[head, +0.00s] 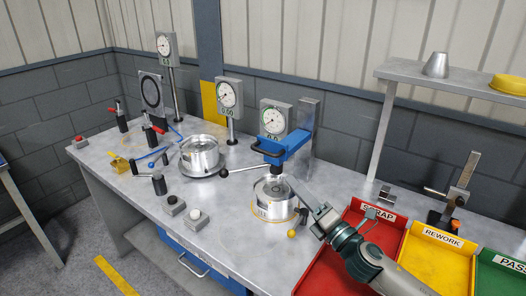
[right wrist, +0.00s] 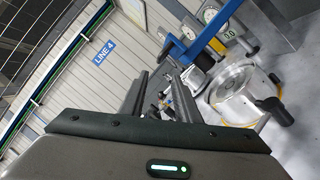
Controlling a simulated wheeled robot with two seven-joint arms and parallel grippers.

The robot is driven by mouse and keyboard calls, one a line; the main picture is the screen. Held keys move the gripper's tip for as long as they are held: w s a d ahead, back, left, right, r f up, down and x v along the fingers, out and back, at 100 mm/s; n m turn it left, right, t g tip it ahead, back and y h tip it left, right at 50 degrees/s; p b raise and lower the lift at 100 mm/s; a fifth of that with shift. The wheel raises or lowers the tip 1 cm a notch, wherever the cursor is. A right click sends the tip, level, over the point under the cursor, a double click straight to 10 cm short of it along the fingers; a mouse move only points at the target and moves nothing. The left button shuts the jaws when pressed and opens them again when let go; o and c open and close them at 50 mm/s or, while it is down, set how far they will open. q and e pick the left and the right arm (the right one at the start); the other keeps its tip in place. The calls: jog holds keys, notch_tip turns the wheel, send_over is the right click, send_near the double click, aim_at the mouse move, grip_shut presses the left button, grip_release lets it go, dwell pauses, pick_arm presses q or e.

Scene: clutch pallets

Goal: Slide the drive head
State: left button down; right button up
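The drive head is a blue arm (head: 287,148) with a black bar handle, on a grey column at the back of the bench. It stands above a round metal clutch part (head: 274,198) in a fixture. My right gripper (head: 300,192) is beside the fixture, on its right, below the blue arm. In the right wrist view its two fingers (right wrist: 157,80) are apart with nothing clearly held between them. The blue arm (right wrist: 205,38) shows there beyond the fingers and to their right, with the clutch part (right wrist: 237,92) below it. My left gripper is not in view.
A second station with a metal part (head: 200,155), several dial gauges, push buttons (head: 195,220) and levers fill the left. A shelf (head: 450,80) is at the back right.

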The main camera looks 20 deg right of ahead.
aim_at(263, 152)
jog(key=p+x, duration=0.5)
jog(key=x, duration=1)
jog(key=shift+w+a+p, duration=0.2)
jog(key=shift+w+p, duration=0.1)
jog(key=shift+w, duration=0.35)
jog(key=shift+r, duration=0.1)
grip_shut()
